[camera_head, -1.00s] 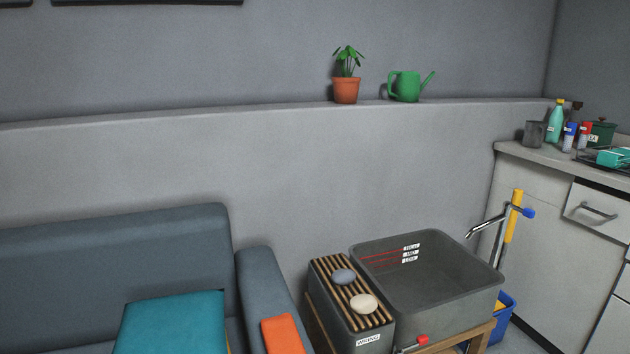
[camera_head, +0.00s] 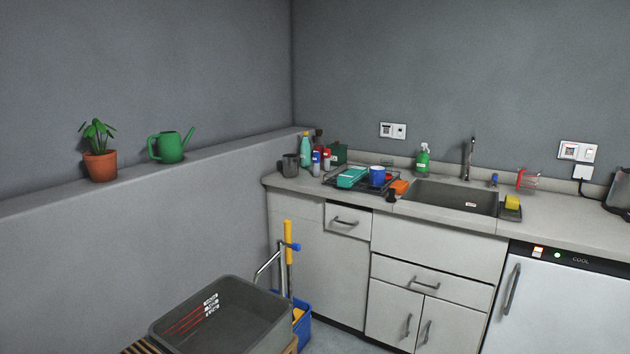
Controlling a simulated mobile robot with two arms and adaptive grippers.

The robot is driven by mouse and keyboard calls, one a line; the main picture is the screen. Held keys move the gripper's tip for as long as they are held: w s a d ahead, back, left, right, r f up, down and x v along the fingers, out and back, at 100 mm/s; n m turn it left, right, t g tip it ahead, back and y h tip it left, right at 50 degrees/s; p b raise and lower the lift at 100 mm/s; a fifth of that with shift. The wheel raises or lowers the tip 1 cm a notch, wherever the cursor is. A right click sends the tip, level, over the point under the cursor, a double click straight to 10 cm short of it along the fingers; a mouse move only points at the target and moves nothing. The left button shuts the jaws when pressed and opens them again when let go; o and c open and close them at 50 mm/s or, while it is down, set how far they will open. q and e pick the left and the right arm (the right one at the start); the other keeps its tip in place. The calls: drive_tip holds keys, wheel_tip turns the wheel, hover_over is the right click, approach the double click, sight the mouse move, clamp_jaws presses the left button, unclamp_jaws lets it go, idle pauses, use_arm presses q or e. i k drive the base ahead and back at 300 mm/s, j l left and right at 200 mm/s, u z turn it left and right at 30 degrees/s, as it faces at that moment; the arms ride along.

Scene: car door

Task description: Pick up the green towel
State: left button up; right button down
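I cannot make out a green towel for certain in the head view. A teal, block-like item (camera_head: 351,177) lies in the dark dish rack (camera_head: 338,185) on the counter; I cannot tell whether it is cloth or a container. Neither of my grippers is in view.
A grey basin (camera_head: 255,335) stands at the bottom, with a tap and a blue bucket (camera_head: 304,332) beside it. The counter (camera_head: 280,183) holds several bottles, a blue mug (camera_head: 377,176) and a sink (camera_head: 455,197). A low wall ledge carries a potted plant (camera_head: 99,160) and green watering can (camera_head: 170,147).

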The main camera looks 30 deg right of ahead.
sight(357, 172)
drive_tip(key=z, duration=1.35)
drive_tip(key=i+l, duration=0.15)
drive_tip(key=i, duration=0.3)
drive_tip(key=i+l, duration=0.15)
drive_tip(key=i, duration=0.25)
